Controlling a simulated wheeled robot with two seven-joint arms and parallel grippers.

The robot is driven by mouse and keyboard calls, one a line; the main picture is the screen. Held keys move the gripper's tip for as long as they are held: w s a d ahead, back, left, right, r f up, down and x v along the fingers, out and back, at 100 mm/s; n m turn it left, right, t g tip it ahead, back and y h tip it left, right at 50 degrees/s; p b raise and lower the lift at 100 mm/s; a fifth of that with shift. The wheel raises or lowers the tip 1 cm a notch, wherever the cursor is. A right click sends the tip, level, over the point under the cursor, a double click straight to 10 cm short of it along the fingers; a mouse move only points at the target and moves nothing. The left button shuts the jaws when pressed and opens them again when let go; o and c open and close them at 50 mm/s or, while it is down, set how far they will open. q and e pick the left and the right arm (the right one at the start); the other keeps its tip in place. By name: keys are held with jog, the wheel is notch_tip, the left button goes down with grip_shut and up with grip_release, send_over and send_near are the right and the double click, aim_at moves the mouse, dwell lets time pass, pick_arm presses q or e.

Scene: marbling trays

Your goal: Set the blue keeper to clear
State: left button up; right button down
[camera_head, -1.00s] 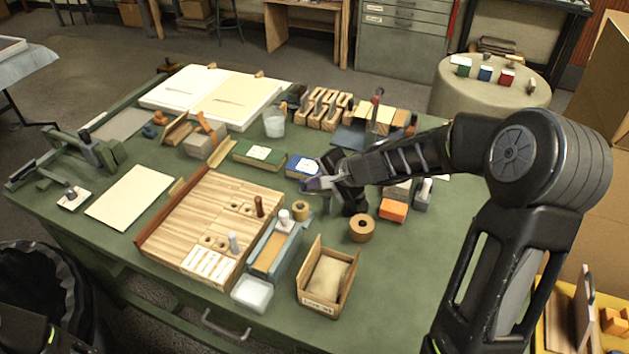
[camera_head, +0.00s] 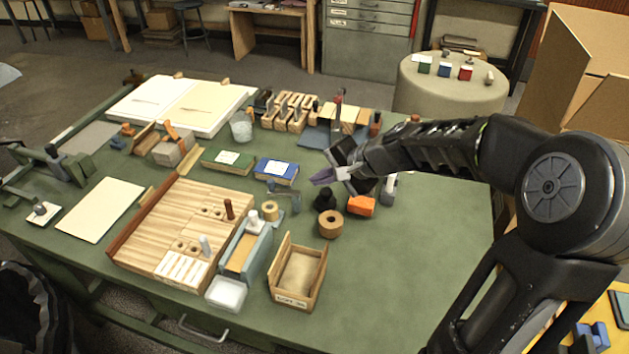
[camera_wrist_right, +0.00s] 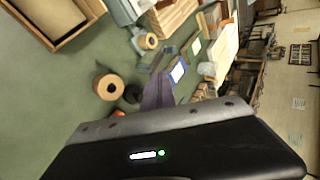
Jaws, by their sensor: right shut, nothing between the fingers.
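My right gripper (camera_head: 335,174) is shut and empty, held above the table to the right of a blue box with a white label (camera_head: 276,170). The box also shows in the right wrist view (camera_wrist_right: 178,72), just beyond the purple-grey fingers (camera_wrist_right: 158,92). A blue-grey trough (camera_head: 247,247) with a white-topped peg (camera_head: 254,221) stands nearer the front, right of a slatted wooden board (camera_head: 180,225). A thin blue-grey bracket (camera_head: 294,197) stands behind the trough. I cannot tell which blue part is the keeper or how it is set. My left gripper is out of view.
A tan ring roll (camera_head: 331,224), a black pot (camera_head: 325,197) and an orange block (camera_head: 360,206) stand below my right gripper. An open wooden box (camera_head: 299,284) is at the front. A green box (camera_head: 227,160) lies left of the blue one. The table's right front is clear.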

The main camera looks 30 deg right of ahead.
jog(key=shift+d, duration=0.1)
jog(key=s+a+f+m+y+b, duration=0.1)
jog(key=f+m+y, duration=0.1)
jog(key=m, duration=0.5)
jog(key=s+a+f+m+y+b, duration=0.1)
jog(key=f+m+y+b, duration=0.1)
jog(key=f+m, duration=0.2)
jog(key=a+f+m+t+y+b, duration=0.1)
jog(key=f+m+y, duration=0.1)
jog(key=m, duration=0.8)
jog(key=shift+s+a+f, duration=0.15)
jog(key=shift+s+f, duration=0.05)
jog(key=shift+f, duration=0.2)
jog(key=shift+s+a+f, duration=0.1)
jog(key=shift+s+f, duration=0.1)
jog(key=shift+f, duration=0.2)
jog(key=m, duration=0.2)
jog(key=m+t+y+b, duration=0.1)
jog(key=m, duration=0.1)
jog(key=shift+d+f, duration=0.1)
jog(key=shift+d, duration=0.25)
jog(key=d+m+t, duration=0.1)
jog(key=m, duration=0.1)
jog(key=m+t, duration=0.1)
jog(key=m, duration=0.2)
jog(key=d+m+t, duration=0.1)
jog(key=m, duration=0.2)
jog(key=shift+w+d+r+t+b, duration=0.1)
jog(key=shift+d+r+t+b, duration=0.2)
jog(key=shift+d+r+b, duration=0.1)
